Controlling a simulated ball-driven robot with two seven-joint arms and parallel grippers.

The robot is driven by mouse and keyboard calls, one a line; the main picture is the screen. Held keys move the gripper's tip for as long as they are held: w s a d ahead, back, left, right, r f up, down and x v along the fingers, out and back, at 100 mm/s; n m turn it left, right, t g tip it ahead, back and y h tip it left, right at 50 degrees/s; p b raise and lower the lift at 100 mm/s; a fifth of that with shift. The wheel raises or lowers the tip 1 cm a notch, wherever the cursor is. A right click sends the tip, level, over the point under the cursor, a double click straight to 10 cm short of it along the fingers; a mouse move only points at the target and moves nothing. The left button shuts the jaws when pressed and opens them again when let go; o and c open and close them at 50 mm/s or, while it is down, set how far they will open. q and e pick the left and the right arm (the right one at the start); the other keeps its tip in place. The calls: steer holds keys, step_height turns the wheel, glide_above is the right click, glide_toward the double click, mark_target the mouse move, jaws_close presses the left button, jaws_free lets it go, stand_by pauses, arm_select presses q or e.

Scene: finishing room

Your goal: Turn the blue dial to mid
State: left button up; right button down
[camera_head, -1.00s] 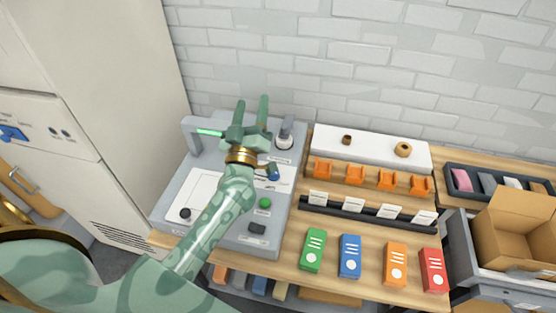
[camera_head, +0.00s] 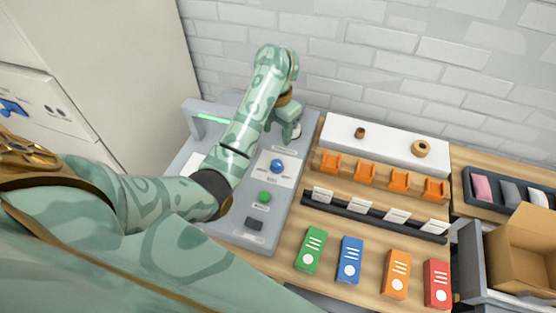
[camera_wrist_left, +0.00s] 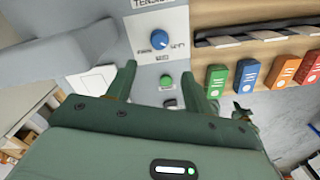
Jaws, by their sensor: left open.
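The blue dial (camera_head: 277,166) sits on a white label plate on the grey machine panel. It also shows in the left wrist view (camera_wrist_left: 159,39), with lettering to its left and right and a larger label above; I cannot clearly read its pointer. My left gripper (camera_head: 281,134) points down over the panel, behind the dial in the head view. In the left wrist view its two fingers (camera_wrist_left: 157,64) are spread and empty, with the dial beyond their tips and not touched. My right gripper is not in view.
A green button (camera_head: 264,197) and a dark switch (camera_head: 254,224) sit on the panel in front of the dial. A grey post with a green light bar (camera_head: 213,119) rises at its back left. Green, blue, orange and red boxes stand on the wooden bench to the right.

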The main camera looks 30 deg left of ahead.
mark_target(277, 163)
arm_select(q)
step_height(277, 163, down, 13)
steer(key=b, duration=0.6)
steer(key=shift+f, duration=0.15)
steer(key=c, duration=1)
